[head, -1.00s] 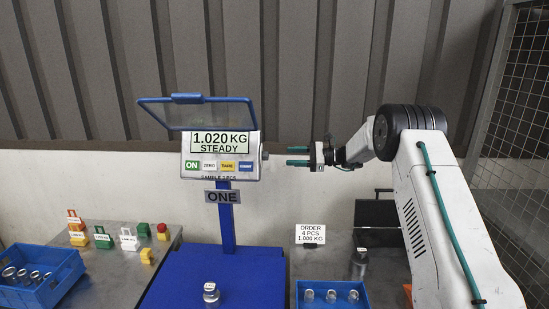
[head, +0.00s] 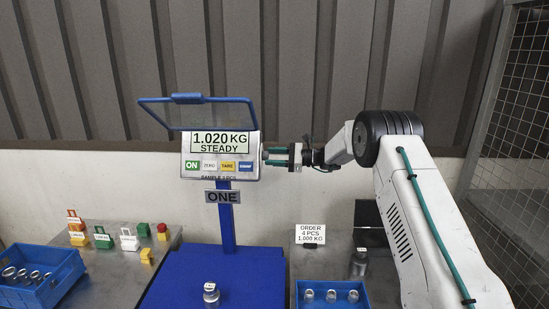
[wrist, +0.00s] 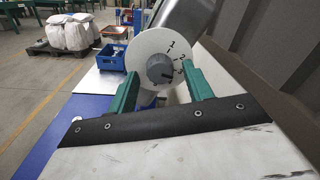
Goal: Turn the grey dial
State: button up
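The grey dial (wrist: 160,69) is a round knob on a white disc (wrist: 147,47) marked 1, 2 and 3 in the wrist view. It sits on the right side of the scale display (head: 221,156), which reads 1.020 KG STEADY. My gripper (head: 268,156) is at that side of the display and mostly hides the dial in the head view. In the wrist view its two green fingers stand apart, one on each side of the dial, with a gap to each. It is open and holds nothing.
A blue lid or frame (head: 198,114) tilts above the display. A blue scale platform (head: 190,285) with a metal piece lies below. A blue bin with castings (head: 355,305) and an order sign (head: 310,234) stand right; coloured blocks and another blue bin (head: 70,273) stand left.

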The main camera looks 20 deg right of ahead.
jog(key=c, duration=0.8)
jog(key=shift+f+n, duration=0.1)
jog(key=shift+n, duration=3.7)
jog(key=o, duration=1)
